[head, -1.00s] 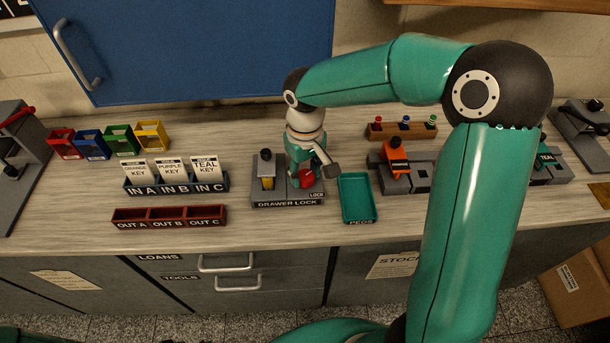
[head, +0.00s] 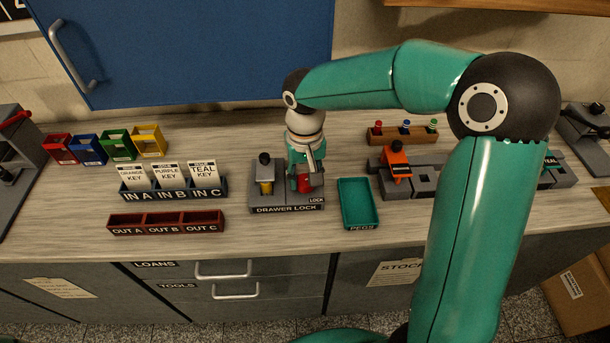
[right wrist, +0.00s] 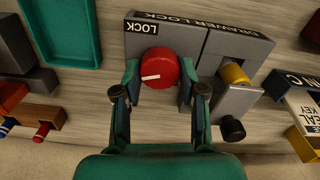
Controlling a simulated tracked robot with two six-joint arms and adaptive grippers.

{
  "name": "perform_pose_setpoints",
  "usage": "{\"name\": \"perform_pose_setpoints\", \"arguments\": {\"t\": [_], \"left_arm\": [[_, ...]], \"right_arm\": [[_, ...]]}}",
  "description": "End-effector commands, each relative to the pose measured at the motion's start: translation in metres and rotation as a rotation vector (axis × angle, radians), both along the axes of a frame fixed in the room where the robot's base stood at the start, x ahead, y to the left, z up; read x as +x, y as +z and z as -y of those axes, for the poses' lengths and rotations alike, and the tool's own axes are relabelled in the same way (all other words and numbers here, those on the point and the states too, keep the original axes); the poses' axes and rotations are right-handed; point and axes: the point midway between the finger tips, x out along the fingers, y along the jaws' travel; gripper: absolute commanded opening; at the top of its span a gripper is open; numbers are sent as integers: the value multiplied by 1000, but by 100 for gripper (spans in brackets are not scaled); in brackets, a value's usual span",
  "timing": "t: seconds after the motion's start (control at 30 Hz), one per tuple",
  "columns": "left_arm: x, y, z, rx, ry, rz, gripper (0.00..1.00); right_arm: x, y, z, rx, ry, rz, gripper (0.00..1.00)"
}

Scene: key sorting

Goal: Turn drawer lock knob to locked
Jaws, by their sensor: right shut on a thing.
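The drawer lock (head: 287,206) is a grey block on the counter with a red knob (head: 304,184) at its right side, beside the LOCK label. In the right wrist view the red knob (right wrist: 162,66) shows a white mark pointing left and slightly down. The LOCK label (right wrist: 142,27) appears upside down there, above and left of the knob. My right gripper (head: 305,172) is over the block, pointing down, shut on the red knob. In the right wrist view its two fingers (right wrist: 160,86) stand on either side of the knob. My left gripper is out of view.
A black-topped post with a yellow part (head: 265,178) stands on the block's left half. A teal PEGS tray (head: 358,204) is close on the right. Labelled key bins (head: 174,192) and a red OUT tray (head: 166,222) are to the left. Drawers with handles (head: 236,291) are below.

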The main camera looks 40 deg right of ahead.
Motion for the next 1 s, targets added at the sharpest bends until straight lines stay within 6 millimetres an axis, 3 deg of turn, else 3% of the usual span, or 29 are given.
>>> {"name": "perform_pose_setpoints", "arguments": {"t": [0.07, 0.1, 0.23, 0.67, 1.0], "left_arm": [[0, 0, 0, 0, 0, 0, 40], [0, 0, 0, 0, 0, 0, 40], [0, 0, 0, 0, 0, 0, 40], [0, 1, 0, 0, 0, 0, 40], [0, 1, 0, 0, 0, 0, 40]], "right_arm": [[0, 1, 0, 0, -3, 2, 6], [0, 1, 0, 0, -3, 2, 46], [0, 1, 0, 1, -1, 1, 66], [1, 7, 0, 0, 1, 3, 66], [2, 66, -1, 1, 1, 7, 66]]}}
